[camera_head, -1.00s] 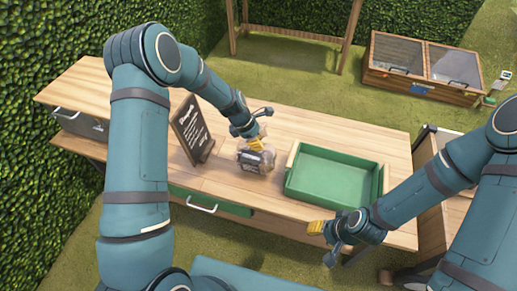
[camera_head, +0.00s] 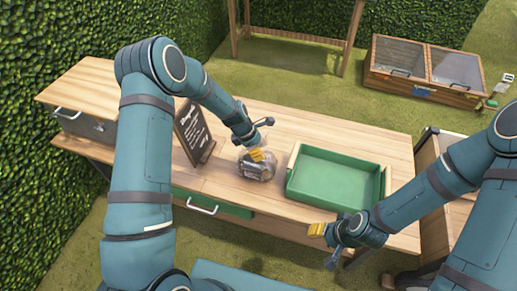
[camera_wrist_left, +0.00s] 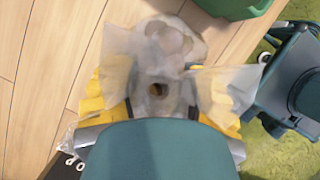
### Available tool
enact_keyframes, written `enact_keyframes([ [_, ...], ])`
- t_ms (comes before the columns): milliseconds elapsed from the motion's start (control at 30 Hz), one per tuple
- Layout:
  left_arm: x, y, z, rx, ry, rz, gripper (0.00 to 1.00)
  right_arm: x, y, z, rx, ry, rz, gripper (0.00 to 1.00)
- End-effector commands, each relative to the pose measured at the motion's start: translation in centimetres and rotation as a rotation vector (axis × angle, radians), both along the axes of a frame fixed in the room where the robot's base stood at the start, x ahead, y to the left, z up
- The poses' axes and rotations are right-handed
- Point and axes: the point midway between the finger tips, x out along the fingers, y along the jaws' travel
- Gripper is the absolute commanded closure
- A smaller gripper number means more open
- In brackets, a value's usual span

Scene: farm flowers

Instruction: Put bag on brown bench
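A clear plastic bag (camera_head: 257,170) with small contents sits on the light wooden bench top (camera_head: 290,125), left of the green tray. In the left wrist view the translucent bag (camera_wrist_left: 172,45) fills the middle, its flaps spread over the fingers. My left gripper (camera_head: 257,154) is at the top of the bag. Its yellow fingers (camera_wrist_left: 155,105) are wide apart, one on each side of the bag; firm contact cannot be seen. My right gripper (camera_head: 318,230) hangs in front of the bench's front edge, away from the bag, its finger gap unclear.
A green tray (camera_head: 290,185) lies right of the bag. A dark sign (camera_head: 194,133) stands to the left. A drawer with a handle (camera_head: 202,208) is under the bench. A wooden frame (camera_head: 290,36) and cold frame box (camera_head: 425,70) stand behind on grass.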

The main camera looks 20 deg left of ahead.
Motion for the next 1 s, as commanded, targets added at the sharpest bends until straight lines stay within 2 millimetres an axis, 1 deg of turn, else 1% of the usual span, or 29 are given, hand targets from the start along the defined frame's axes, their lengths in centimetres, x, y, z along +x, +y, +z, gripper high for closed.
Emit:
enact_keyframes([
  [133, 0.0, 0.0, 0.2, 0.000, 0.000, 0.000, 0.59, 0.0, 0.0, 0.1, 0.000, 0.000, 0.000, 0.53],
  [267, -0.1, 0.4, 1.3, 0.001, -0.003, 0.001, 0.59, -0.1, 0.0, 0.5, 0.000, 0.001, 0.000, 0.53],
  [367, -0.3, 1.0, 3.0, 0.001, -0.002, 0.002, 0.59, -0.1, 0.0, 0.9, 0.000, 0.003, 0.000, 0.53],
  [600, -1.0, 2.7, 7.7, 0.000, -0.003, 0.001, 0.59, -0.3, 0.1, 2.0, 0.001, 0.009, 0.002, 0.53],
  [700, -1.2, 3.4, 9.2, 0.001, -0.002, 0.002, 0.59, -0.4, 0.1, 2.3, 0.001, 0.009, 0.001, 0.53],
  [800, -1.4, 3.9, 10.3, 0.001, -0.002, 0.001, 0.59, -0.3, 0.0, 2.5, 0.001, 0.008, 0.001, 0.53],
  [933, -1.6, 4.2, 11.1, 0.001, -0.002, -0.002, 0.59, -0.2, 0.0, 2.6, 0.001, 0.007, -0.001, 0.53],
  [1000, -2.0, 4.1, 10.9, 0.007, -0.006, -0.025, 0.59, -0.2, 0.0, 2.6, 0.001, 0.006, -0.001, 0.53],
])
